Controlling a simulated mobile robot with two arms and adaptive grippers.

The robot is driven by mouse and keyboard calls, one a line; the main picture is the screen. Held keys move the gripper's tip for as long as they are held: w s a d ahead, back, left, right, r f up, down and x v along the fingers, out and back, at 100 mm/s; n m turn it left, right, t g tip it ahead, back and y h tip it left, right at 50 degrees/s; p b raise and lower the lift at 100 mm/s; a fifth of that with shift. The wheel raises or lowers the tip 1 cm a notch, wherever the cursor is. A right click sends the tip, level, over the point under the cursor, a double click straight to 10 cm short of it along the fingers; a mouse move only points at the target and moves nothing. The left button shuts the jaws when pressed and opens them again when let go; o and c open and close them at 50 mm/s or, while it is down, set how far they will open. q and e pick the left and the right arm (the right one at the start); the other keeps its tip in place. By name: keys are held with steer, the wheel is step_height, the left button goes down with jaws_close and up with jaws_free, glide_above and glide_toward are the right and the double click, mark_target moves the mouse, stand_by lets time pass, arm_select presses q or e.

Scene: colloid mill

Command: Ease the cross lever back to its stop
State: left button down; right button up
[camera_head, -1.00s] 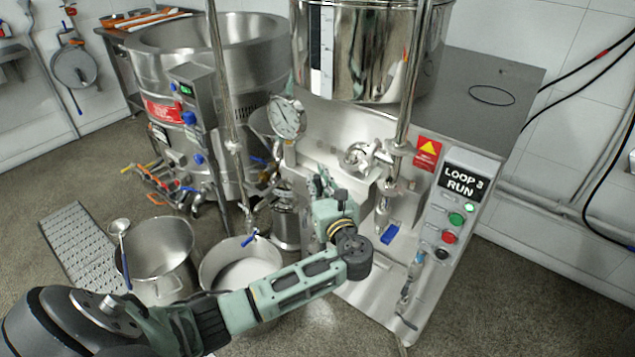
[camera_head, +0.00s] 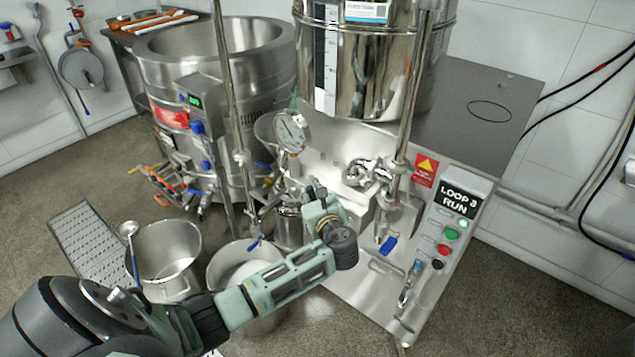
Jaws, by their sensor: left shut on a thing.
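The mill (camera_head: 375,285) stands right of centre with a steel hopper (camera_head: 385,65) on top. My left gripper (camera_head: 314,188) is at the mill's front pipework, just below the round pressure gauge (camera_head: 292,132). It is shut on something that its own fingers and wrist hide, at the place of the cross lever. I cannot make out the lever's shape or its angle. My right gripper is not in view.
A control panel (camera_head: 458,200) reading LOOP 3 RUN has coloured buttons. A steel clamp fitting (camera_head: 362,172) and a blue-handled valve (camera_head: 388,245) sit right of my wrist. Two steel pots (camera_head: 165,250) (camera_head: 222,262) stand on the floor. A large kettle (camera_head: 215,85) is behind.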

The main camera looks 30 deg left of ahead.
arm_select(q)
steer(key=a+f+n+g+h+p, duration=0.2)
steer(key=a+f+h+p, duration=0.3)
steer(key=p, duration=0.5)
steer(key=shift+w+a+f+n+h, duration=0.2)
steer(key=shift+a+n+h, duration=0.35)
steer(key=shift+h, duration=0.45)
steer(key=c, duration=1.7)
jaws_free()
steer(key=shift+f, duration=0.1)
steer(key=shift+o, duration=0.2)
steer(key=v, duration=1.2)
